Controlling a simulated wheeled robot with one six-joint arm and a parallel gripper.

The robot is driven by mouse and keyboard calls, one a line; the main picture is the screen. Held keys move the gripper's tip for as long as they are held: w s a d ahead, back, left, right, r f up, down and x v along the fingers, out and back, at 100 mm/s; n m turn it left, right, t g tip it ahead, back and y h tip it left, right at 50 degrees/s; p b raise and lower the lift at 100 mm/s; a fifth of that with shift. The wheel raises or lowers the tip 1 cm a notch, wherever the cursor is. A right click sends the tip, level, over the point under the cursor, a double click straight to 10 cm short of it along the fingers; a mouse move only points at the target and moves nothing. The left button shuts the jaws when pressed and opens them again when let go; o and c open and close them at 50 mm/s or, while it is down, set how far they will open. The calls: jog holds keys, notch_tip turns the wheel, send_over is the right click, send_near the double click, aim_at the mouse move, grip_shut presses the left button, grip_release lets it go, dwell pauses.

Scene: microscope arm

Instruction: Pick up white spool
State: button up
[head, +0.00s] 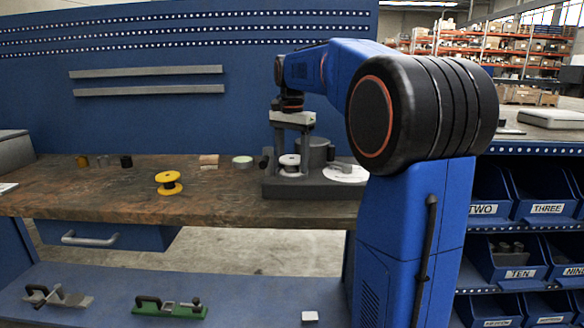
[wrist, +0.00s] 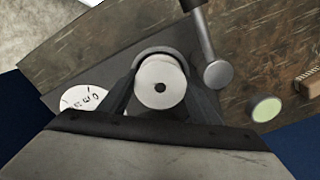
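The white spool (head: 289,160) stands upright on the dark base of a grey fixture (head: 310,189) on the workbench. In the wrist view, the round top of the white spool (wrist: 161,84) and its dark centre hole face the camera. My gripper (head: 292,146) points straight down above the spool. In the wrist view, my gripper (wrist: 160,75) is open, with one finger on each side of the spool's top. I cannot tell whether the fingers touch its rim.
A grey cylinder (head: 318,152) stands close behind the spool, and a white disc (head: 345,173) lies to its right. A ball-ended lever (wrist: 217,72) rises close by.

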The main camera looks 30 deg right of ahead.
jog(key=c, duration=0.4)
jog(key=shift+o, duration=0.2)
jog(key=shift+r, duration=0.1)
